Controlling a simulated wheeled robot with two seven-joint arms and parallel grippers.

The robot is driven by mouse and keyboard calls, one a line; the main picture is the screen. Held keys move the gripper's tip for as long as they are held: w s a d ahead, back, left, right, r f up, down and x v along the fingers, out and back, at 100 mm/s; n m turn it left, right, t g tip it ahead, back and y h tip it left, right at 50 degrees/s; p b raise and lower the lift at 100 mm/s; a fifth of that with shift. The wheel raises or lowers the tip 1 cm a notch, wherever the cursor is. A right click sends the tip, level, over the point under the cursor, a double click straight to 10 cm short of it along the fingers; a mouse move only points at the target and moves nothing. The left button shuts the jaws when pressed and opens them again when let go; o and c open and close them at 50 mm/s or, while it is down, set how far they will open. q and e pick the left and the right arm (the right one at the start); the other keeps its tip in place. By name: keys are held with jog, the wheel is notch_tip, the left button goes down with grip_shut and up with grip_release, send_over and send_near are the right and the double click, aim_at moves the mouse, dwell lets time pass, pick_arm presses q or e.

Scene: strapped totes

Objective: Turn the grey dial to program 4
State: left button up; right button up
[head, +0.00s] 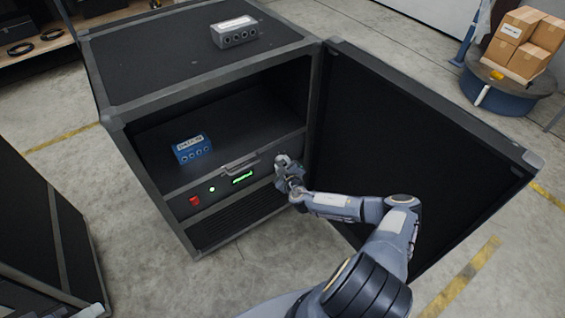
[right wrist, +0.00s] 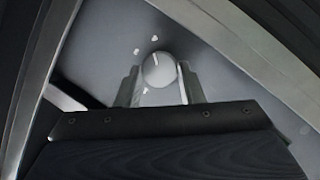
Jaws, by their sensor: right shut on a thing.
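The grey dial (right wrist: 158,70) shows in the right wrist view as a round knob with a light pointer line on its face. Small pale marks stand around it on the panel; I cannot read them. My right gripper (right wrist: 160,88) has one finger on each side of the dial and is shut on it. In the head view my right gripper (head: 284,165) is at the right end of the cabinet's control panel and hides the dial. The panel (head: 222,187) carries a red button (head: 194,200), a small lit white-green light (head: 212,189) and a green display (head: 242,177). My left gripper is not in view.
The black cabinet's door (head: 420,150) stands open to the right, close beside my right arm. A blue box (head: 192,149) sits on the shelf above the panel. A grey box (head: 234,32) lies on the cabinet top. Another dark case (head: 40,240) stands at the left.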

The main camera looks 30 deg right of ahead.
jog(key=shift+m+y, duration=0.3)
jog(key=shift+m, duration=0.1)
dwell(0.3)
jog(key=o, duration=1)
jog(key=p+v, duration=0.2)
jog(key=v, duration=0.5)
jog(key=shift+s+a+r, duration=0.1)
jog(key=shift+s+r, duration=0.1)
jog(key=shift+s, duration=0.15)
